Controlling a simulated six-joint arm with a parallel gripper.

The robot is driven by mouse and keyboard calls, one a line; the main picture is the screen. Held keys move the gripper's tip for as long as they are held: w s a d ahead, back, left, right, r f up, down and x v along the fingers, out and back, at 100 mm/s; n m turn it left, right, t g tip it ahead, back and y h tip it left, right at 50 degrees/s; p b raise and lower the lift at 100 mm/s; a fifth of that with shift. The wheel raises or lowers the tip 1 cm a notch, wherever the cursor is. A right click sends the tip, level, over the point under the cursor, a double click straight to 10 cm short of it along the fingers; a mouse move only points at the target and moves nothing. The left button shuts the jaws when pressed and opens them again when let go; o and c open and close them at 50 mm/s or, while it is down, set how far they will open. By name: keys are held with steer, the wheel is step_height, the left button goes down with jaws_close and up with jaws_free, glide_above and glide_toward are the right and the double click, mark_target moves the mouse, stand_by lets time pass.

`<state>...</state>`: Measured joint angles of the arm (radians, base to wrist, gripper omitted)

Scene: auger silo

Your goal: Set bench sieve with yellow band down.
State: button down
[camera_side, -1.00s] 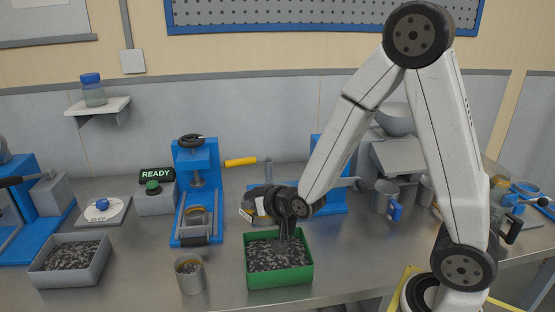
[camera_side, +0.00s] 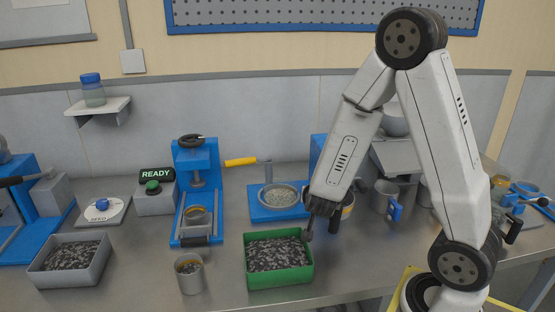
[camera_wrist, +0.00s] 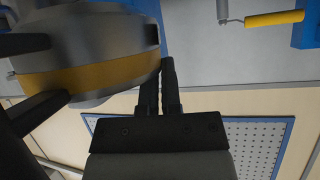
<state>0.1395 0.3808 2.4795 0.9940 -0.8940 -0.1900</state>
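The bench sieve with the yellow band (camera_wrist: 95,60) fills the upper left of the wrist view, a grey round body with a yellow stripe, very close to the camera. In the side view a small part of it (camera_side: 348,208) shows just right of my gripper (camera_side: 324,222); the arm hides the rest. My gripper's dark fingers (camera_wrist: 162,88) meet the sieve's edge in the wrist view, and it appears shut on the sieve. My gripper is above the right rim of the green tray (camera_side: 279,278); clearance below the sieve is hard to judge.
The green tray holds dark grains. A blue stand with a pale-filled round pan (camera_side: 278,195) is behind it. A grey cup (camera_side: 190,274), a blue press (camera_side: 196,170) and a grey tray (camera_side: 70,262) stand left. Bare bench lies right of the green tray.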

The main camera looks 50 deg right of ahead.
mark_target(353, 199)
steer(key=s+d+m+g, duration=0.1)
steer(key=s+g, duration=0.1)
steer(key=s, duration=0.1)
steer(key=s+d+f+m+g+h, duration=0.1)
steer(key=s+d+m+g, duration=0.1)
steer(key=s, duration=0.1)
steer(key=s+d+m+g+h, duration=0.1)
steer(key=s, duration=0.1)
steer(key=shift+s+d+f+m+g, duration=0.15)
steer(key=shift+s+d+m+g, duration=0.05)
steer(key=shift+s+m+g, duration=0.2)
steer(key=shift+s+d+f+m+g, duration=0.1)
steer(key=shift+s+m+g, duration=0.2)
steer(key=shift+s, duration=0.25)
steer(key=shift+f, duration=1.95)
steer(key=shift+f, duration=0.15)
steer(key=shift+f, duration=1.9)
steer(key=shift+f, duration=0.35)
